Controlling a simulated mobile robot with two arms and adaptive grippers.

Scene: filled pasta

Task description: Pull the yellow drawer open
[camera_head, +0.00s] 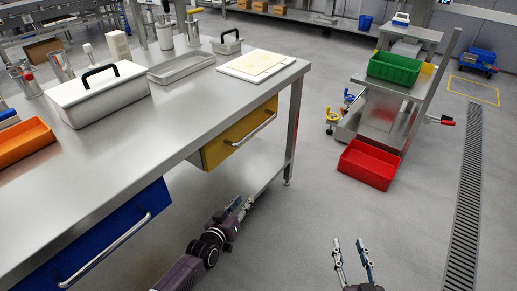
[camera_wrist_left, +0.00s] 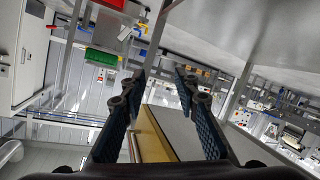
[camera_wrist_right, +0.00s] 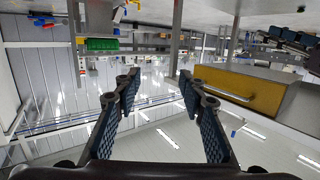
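The yellow drawer (camera_head: 238,140) sits under the right end of the steel table, with a metal bar handle (camera_head: 252,129) across its front. My left gripper (camera_head: 243,207) is in front of and below the drawer, apart from the handle in the head view. In the left wrist view, the yellow front (camera_wrist_left: 152,138) shows between the spread, empty fingers (camera_wrist_left: 160,78). My right gripper (camera_head: 350,243) is open and empty over the floor, well right of the drawer. The drawer (camera_wrist_right: 238,90) also shows in the right wrist view.
The steel table (camera_head: 200,110) carries a lidded white box (camera_head: 98,95) and a cutting board (camera_head: 257,65). A blue drawer (camera_head: 110,235) is at the near left. A red bin (camera_head: 368,166) stands by a cart to the right.

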